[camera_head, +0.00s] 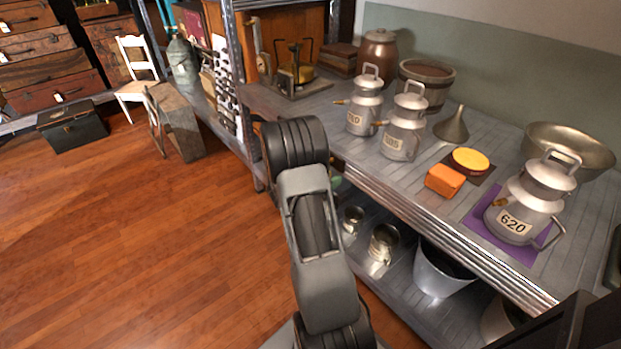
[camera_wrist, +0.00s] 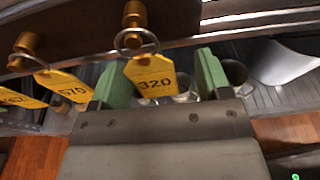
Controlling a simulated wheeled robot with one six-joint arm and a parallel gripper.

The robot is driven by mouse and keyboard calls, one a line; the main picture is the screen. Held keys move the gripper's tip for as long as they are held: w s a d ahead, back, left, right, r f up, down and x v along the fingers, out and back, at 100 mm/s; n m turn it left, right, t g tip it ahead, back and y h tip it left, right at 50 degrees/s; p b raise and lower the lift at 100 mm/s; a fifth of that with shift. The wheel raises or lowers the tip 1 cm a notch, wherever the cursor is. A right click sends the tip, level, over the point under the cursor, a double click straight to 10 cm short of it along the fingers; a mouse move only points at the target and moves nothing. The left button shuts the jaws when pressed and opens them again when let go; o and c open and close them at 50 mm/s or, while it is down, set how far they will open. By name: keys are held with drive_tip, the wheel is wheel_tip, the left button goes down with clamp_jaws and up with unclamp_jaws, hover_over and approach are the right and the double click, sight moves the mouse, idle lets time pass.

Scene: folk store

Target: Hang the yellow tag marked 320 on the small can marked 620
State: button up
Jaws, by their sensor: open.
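The yellow tag marked 320 (camera_wrist: 152,77) hangs by a metal ring from a brass peg (camera_wrist: 135,28) in the wrist view. My gripper (camera_wrist: 160,70) is open, with one green finger at each side of this tag in the picture. The fingers are apart from each other and hold nothing; how deep the tag sits between them is hard to tell. The small can marked 620 (camera_head: 522,208) stands upright on a purple mat (camera_head: 484,222) at the right of the counter in the head view. My arm hides most of my gripper there.
Yellow tags marked 570 (camera_wrist: 68,88) and another (camera_wrist: 15,97) hang left of the 320 tag. On the counter (camera_head: 400,185) stand two other cans (camera_head: 365,105) (camera_head: 403,125), a funnel (camera_head: 455,127), an orange block (camera_head: 445,180) and a metal bowl (camera_head: 568,150). Buckets fill the lower shelf.

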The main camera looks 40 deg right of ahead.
drive_tip(key=p+v, duration=0.2)
drive_tip(key=v, duration=1.1)
drive_tip(key=shift+w+a+r, duration=0.2)
drive_tip(key=shift+w+a, duration=0.15)
drive_tip(key=shift+w, duration=0.05)
drive_tip(key=s+a+f+m+g+y+p, duration=0.2)
drive_tip(key=s+a+m+g+y, duration=0.15)
drive_tip(key=s+m, duration=0.2)
drive_tip(key=s+a+r+m+y+p, duration=0.4)
drive_tip(key=a+r+m+y+p, duration=0.1)
drive_tip(key=a+r, duration=0.15)
drive_tip(key=a+r+m+t+y+p, duration=0.2)
drive_tip(key=a+r+p, duration=0.2)
drive_tip(key=r, duration=0.6)
drive_tip(key=s+a+r+m+t+y+p, duration=0.1)
drive_tip(key=a+r+m+t+y+p, duration=0.1)
drive_tip(key=r+p, duration=0.5)
drive_tip(key=s+a+r+m+t+y+p, duration=0.1)
drive_tip(key=a+r+p, duration=0.5)
drive_tip(key=r, duration=0.8)
drive_tip(key=m+t+y, duration=0.1)
drive_tip(key=t+y, duration=0.1)
drive_tip(key=t, duration=0.1)
drive_tip(key=shift+a, duration=0.25)
